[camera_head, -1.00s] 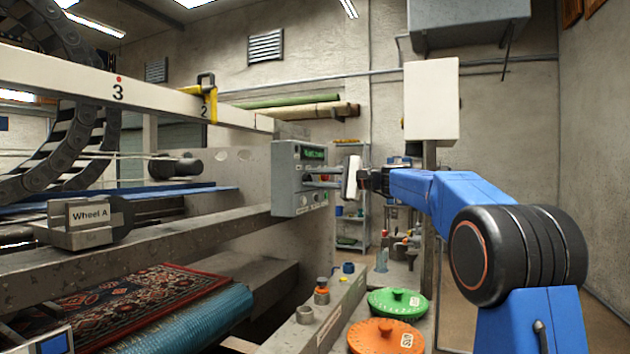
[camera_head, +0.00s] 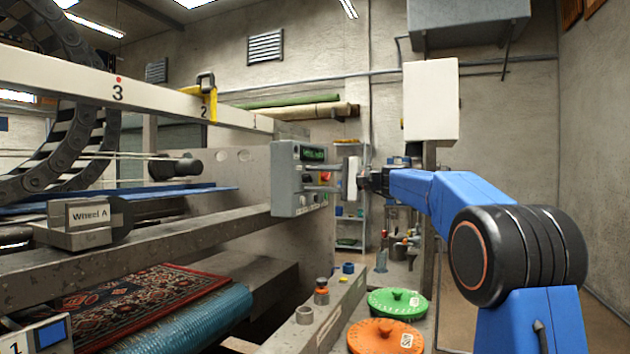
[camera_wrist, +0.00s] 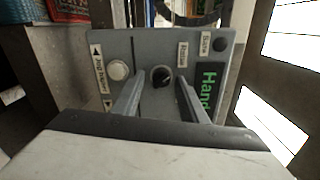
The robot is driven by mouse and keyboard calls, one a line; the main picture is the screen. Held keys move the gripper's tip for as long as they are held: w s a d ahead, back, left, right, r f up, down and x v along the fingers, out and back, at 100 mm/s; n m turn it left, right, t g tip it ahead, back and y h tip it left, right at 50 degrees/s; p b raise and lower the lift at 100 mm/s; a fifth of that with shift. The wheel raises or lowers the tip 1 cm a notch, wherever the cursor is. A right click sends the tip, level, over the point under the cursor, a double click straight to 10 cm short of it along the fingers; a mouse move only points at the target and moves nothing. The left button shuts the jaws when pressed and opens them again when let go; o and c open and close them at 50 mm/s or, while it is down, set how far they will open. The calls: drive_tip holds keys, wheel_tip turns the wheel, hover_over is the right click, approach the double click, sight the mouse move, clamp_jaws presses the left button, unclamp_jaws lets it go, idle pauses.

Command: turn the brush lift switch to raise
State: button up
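The grey control box (camera_head: 288,178) stands at the machine's end in the head view. Its panel (camera_wrist: 145,48) fills the middle of the wrist view. A black rotary switch (camera_wrist: 161,76) sits on it, with a "Raise" label (camera_wrist: 182,55) to its right in the picture. Which way the switch points is hard to tell. My gripper (camera_wrist: 159,84) is open, with one finger on each side of the black switch in the picture. I cannot tell whether the fingers touch it. In the head view my gripper (camera_head: 322,180) is close to the box's front.
A pale round button (camera_wrist: 118,70) is left of the switch, and a green-lettered display (camera_wrist: 208,88) is to the right. Orange (camera_head: 383,338) and green (camera_head: 398,303) lids lie below my arm. A patterned rug (camera_head: 130,305) lies under the machine's beam (camera_head: 130,92).

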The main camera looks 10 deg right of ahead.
drive_tip(key=shift+d, duration=0.1)
drive_tip(key=v, duration=1.7)
drive_tip(key=shift+s, duration=0.15)
drive_tip(key=shift+d, duration=0.15)
